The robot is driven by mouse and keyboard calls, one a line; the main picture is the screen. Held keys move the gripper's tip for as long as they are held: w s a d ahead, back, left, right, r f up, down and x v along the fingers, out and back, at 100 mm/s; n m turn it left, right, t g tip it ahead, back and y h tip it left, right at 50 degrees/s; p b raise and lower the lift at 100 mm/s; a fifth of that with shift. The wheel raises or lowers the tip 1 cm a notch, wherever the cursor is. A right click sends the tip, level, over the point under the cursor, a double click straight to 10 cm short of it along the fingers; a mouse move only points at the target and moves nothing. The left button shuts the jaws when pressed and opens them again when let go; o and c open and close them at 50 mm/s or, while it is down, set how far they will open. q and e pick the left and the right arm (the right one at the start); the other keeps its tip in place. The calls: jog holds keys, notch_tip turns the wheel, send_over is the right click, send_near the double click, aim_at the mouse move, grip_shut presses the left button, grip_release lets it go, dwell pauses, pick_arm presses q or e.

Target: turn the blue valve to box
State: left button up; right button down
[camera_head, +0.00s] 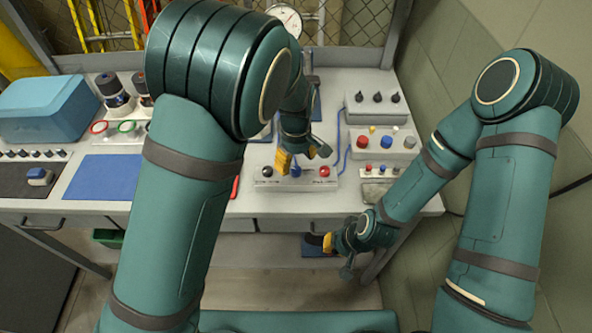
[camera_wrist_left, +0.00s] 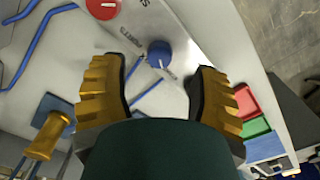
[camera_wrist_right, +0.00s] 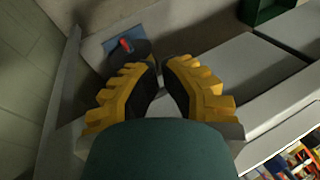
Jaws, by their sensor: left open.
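The blue valve (camera_head: 295,170) is a small round knob in the middle of a grey panel (camera_head: 262,185) on the bench, between a black knob (camera_head: 267,171) and a red knob (camera_head: 324,171). My left gripper (camera_head: 303,157) is over the panel. In the left wrist view, the blue valve (camera_wrist_left: 158,53) lies between the open yellow fingers (camera_wrist_left: 160,75), beyond their tips and apart from them. Small labels are printed around the valve, too small to read surely. My right gripper (camera_head: 328,243) is low in front of the bench, its fingertips close together with a narrow gap (camera_wrist_right: 160,68).
A panel of black knobs (camera_head: 376,97) and a panel of coloured buttons (camera_head: 382,142) stand to the right. A blue box (camera_head: 45,108) and a blue mat (camera_head: 103,177) are on the left. A red strip (camera_head: 235,187) lies left of the valve panel.

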aim_at(296, 170)
pick_arm(q)
jog(key=shift+f, duration=2.1)
grip_shut()
